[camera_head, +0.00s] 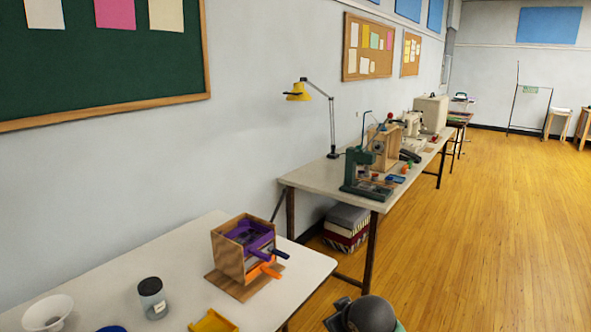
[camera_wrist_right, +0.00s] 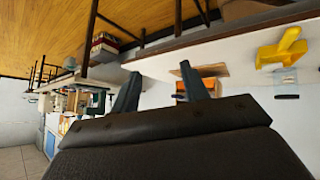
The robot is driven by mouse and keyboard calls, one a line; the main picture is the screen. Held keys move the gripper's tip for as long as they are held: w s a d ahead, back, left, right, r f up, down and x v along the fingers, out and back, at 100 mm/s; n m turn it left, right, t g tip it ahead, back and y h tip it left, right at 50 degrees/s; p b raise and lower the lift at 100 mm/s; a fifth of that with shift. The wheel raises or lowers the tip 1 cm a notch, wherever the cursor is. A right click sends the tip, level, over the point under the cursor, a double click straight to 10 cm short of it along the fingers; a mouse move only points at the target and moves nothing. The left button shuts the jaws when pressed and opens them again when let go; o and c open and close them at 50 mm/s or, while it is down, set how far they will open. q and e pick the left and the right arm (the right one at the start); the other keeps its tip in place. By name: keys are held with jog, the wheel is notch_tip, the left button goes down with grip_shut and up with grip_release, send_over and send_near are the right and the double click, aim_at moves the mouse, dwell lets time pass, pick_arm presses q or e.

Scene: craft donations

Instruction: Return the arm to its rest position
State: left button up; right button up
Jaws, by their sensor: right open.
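My right gripper (camera_wrist_right: 158,75) shows in the right wrist view with its two dark fingers apart. Nothing is held between them; only the pale table surface shows in the gap. In the head view, a dark grey rounded part of my right arm (camera_head: 372,314) shows at the bottom edge, beside the near table's right end, over the floor. My left gripper is in neither view.
The near white table (camera_head: 150,258) holds a wooden box with purple and orange parts (camera_head: 232,262), a jar (camera_head: 152,297), a white funnel-like bowl (camera_head: 48,313) and a yellow object (camera_head: 213,322). A cluttered table (camera_head: 322,176) stands behind. The wooden floor (camera_head: 480,230) at right is clear.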

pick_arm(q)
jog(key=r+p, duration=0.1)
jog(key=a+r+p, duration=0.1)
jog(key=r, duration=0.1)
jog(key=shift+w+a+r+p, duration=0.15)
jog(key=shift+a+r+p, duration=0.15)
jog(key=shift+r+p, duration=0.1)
pick_arm(e)
jog(key=s+d+f+m+g, duration=0.1)
jog(key=s+f+g, duration=0.1)
jog(key=s+f, duration=0.4)
jog(key=s+d+f+m+g, duration=0.1)
jog(key=s+f, duration=0.5)
jog(key=s, duration=1.1)
jog(key=s+d+f+m+g, duration=0.1)
jog(key=s+f+m+g, duration=0.1)
jog(key=s+f, duration=0.5)
jog(key=s+g, duration=0.1)
jog(key=s, duration=0.4)
jog(key=shift+s+h, duration=0.25)
jog(key=shift+h, duration=0.05)
jog(key=shift+d+f, duration=0.1)
